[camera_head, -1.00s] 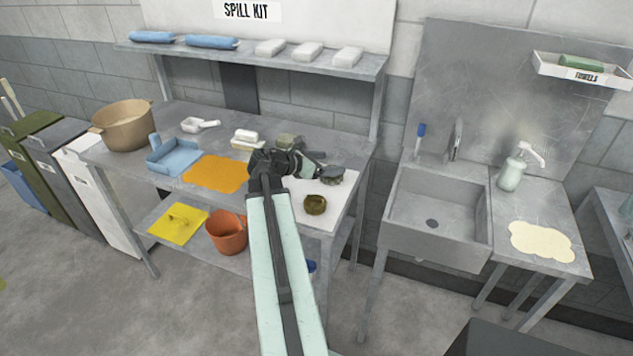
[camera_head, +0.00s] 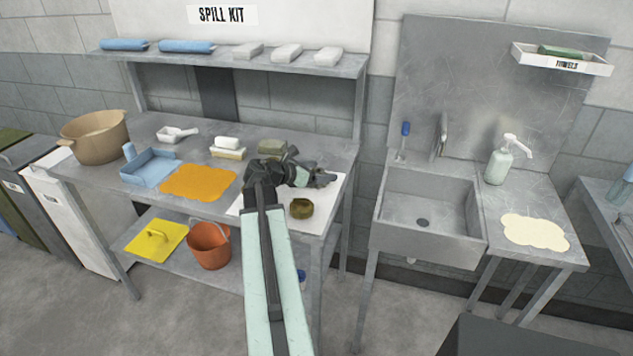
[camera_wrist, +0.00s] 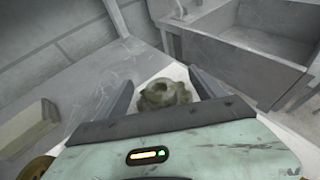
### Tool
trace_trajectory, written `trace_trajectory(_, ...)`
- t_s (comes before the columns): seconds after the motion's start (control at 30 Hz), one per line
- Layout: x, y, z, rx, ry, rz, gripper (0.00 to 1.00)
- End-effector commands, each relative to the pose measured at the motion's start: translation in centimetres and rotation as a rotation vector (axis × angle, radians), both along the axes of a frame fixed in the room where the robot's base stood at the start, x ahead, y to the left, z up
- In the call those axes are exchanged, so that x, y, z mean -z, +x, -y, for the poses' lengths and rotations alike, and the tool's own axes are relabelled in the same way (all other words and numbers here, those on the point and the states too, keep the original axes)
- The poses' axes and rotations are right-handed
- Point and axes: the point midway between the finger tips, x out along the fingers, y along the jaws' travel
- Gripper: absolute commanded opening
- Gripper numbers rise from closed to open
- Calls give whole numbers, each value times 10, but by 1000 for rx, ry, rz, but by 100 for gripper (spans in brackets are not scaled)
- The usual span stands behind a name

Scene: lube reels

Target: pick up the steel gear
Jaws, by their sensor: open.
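The steel gear (camera_wrist: 165,95) is a grey-olive toothed lump on a pale surface, between my fingers in the wrist view. In the head view it is a small dark grey shape (camera_head: 325,179) at the bench's right end, partly covered by my gripper (camera_head: 312,177). My gripper also shows in the wrist view (camera_wrist: 161,78), its two fingers apart on either side of the gear. I cannot tell whether either finger touches it. The gear's near underside is hidden by my gripper body.
An olive-brown round part (camera_head: 302,209) lies on the white mat (camera_head: 325,213) near the bench front. An olive block (camera_head: 271,147) stands behind my gripper. A sink (camera_head: 425,215) is to the right.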

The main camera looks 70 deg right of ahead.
Motion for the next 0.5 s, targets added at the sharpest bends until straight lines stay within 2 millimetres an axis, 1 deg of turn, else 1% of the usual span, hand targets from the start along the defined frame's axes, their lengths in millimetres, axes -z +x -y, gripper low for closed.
trace_trajectory(0.03,8,-4,9,2,0,0,79)
trace_trajectory(0.1,10,-8,15,1,0,0,79)
trace_trajectory(0.3,8,-8,16,-1,0,0,79)
trace_trajectory(0.33,8,-8,16,-1,0,0,73)
trace_trajectory(0.37,8,-8,15,-1,0,0,65)
trace_trajectory(0.4,8,-8,15,-1,0,0,54)
trace_trajectory(0.47,8,-8,15,-1,0,2,37)
trace_trajectory(0.5,8,-8,15,-1,0,2,26)
